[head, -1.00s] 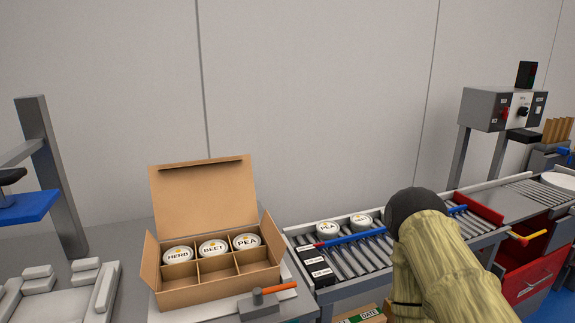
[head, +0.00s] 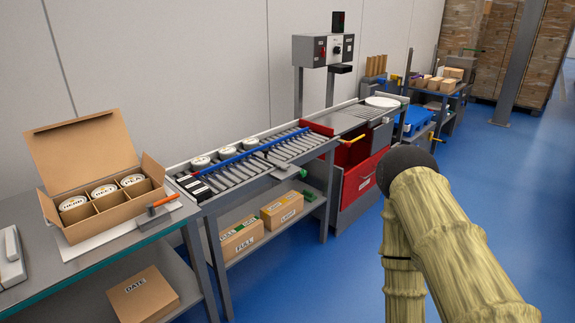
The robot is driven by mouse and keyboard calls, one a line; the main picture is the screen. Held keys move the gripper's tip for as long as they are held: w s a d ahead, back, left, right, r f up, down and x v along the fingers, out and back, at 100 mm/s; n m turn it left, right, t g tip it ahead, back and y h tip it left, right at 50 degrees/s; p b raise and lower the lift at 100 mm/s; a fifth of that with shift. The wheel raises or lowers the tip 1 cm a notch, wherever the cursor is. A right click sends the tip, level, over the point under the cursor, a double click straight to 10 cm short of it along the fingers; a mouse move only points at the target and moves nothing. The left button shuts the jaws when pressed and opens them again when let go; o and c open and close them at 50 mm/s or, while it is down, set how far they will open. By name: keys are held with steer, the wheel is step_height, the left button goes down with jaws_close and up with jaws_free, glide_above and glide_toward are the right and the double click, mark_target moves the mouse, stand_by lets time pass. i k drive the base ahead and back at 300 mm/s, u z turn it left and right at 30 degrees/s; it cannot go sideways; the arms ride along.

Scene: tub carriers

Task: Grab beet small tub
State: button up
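A white tub labelled BEET (head: 103,190) sits in the open cardboard carrier (head: 106,215) on the left bench. It stands in the carrier's back row, between a tub labelled HERB (head: 73,202) and a tub labelled PEA (head: 132,180). The front compartments look empty. Three more white tubs stand on the roller conveyor: a near one (head: 200,162), a middle one (head: 225,153) and a far one (head: 250,142). Their labels are too small to read now. My arm rises at the lower right, over the floor. My gripper is out of view.
An orange-handled tool (head: 164,201) lies beside the carrier. A blue bar (head: 245,154) runs along the conveyor (head: 262,164). Boxes sit on the shelf below. A red cabinet (head: 362,178) stands beyond. Blue floor (head: 330,275) is clear in front.

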mark_target(225, 153)
steer(key=z, duration=0.95)
steer(key=i, duration=1.55)
steer(key=u, duration=1.4)
steer(key=i, duration=0.9)
steer(key=u, duration=0.95)
